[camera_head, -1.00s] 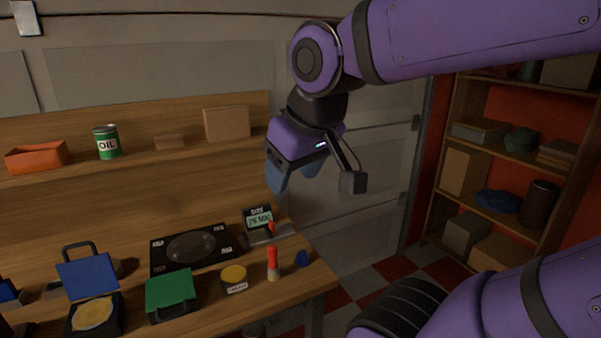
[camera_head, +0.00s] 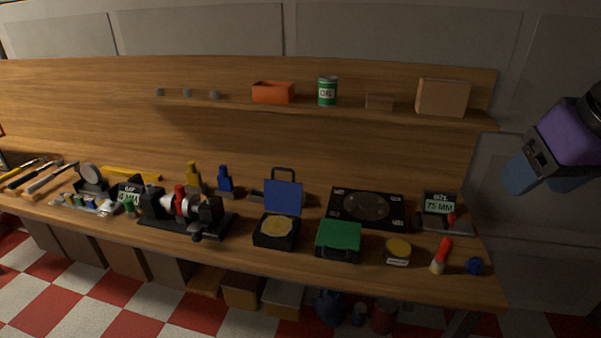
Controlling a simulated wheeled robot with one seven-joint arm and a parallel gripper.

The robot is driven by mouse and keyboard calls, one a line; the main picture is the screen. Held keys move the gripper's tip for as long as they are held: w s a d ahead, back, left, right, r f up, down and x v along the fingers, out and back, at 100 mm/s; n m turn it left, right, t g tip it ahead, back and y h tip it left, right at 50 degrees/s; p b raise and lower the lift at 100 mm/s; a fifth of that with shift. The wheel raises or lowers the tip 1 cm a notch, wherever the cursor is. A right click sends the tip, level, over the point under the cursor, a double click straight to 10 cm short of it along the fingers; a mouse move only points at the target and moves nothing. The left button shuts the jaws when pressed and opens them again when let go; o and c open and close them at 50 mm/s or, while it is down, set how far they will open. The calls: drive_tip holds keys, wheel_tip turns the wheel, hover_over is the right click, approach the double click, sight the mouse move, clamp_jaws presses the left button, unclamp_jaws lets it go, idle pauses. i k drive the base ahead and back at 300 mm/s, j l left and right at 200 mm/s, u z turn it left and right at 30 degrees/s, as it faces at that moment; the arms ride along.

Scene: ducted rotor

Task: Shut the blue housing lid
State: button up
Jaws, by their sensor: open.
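The blue housing lid (camera_head: 283,197) stands raised at the back of its black housing (camera_head: 276,240), near the middle of the workbench. A handle loop shows above the lid. A round yellow part (camera_head: 277,227) shows inside the open housing. My gripper (camera_head: 524,176) is at the far right of the head view, to the right of the bench's end, well apart from the lid. Its blue fingers point down and left, and nothing shows between them.
A closed green case (camera_head: 339,238) sits right of the housing. A black plate (camera_head: 367,206) lies behind it, and a black-and-red rotor fixture (camera_head: 184,209) stands to the left. A yellow tin (camera_head: 398,249) and red-handled brush (camera_head: 442,254) are near the right front edge. A shelf (camera_head: 300,107) runs behind.

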sight(283, 197)
drive_tip(key=i+j, duration=0.85)
drive_tip(key=k+j+u, duration=0.05)
drive_tip(key=j, duration=0.1)
